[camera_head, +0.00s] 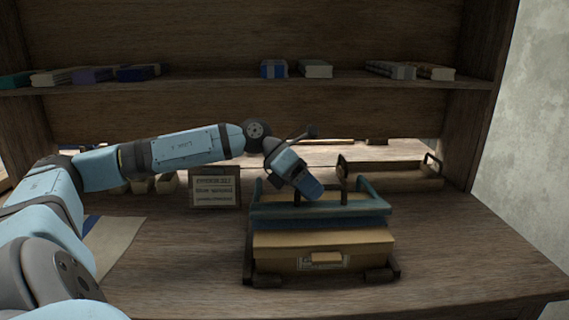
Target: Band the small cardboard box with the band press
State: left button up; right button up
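The band press (372,209) stands on the wooden bench, right of centre, with a blue upper frame and a dark base. The small cardboard box (290,262), tan with a label on its front, sits in the press under the blue frame. My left arm reaches in from the left. My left gripper (312,190) is at the top of the press, angled down and right over its left-middle part. Its fingers are not clear, so I cannot tell whether it touches or grips anything. My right gripper is not in view.
A small sign (215,187) stands left of the press. A wooden tray (395,175) lies behind it to the right. Pale sheets (118,240) lie at the left. A shelf (210,80) with folded cloths or books crosses above. The bench right of the press is clear.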

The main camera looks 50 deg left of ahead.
pick_arm(q)
jog(key=shift+s+a+r, duration=0.25)
jog(key=shift+a+r, duration=0.05)
jog(key=shift+a, duration=0.25)
jog(key=shift+a+r, duration=0.2)
jog(key=shift+a, duration=0.05)
jog(key=v, duration=0.9)
jog(key=shift+s+r, duration=0.2)
jog(key=shift+r, duration=0.1)
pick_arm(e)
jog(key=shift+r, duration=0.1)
pick_arm(q)
jog(key=shift+a, duration=0.15)
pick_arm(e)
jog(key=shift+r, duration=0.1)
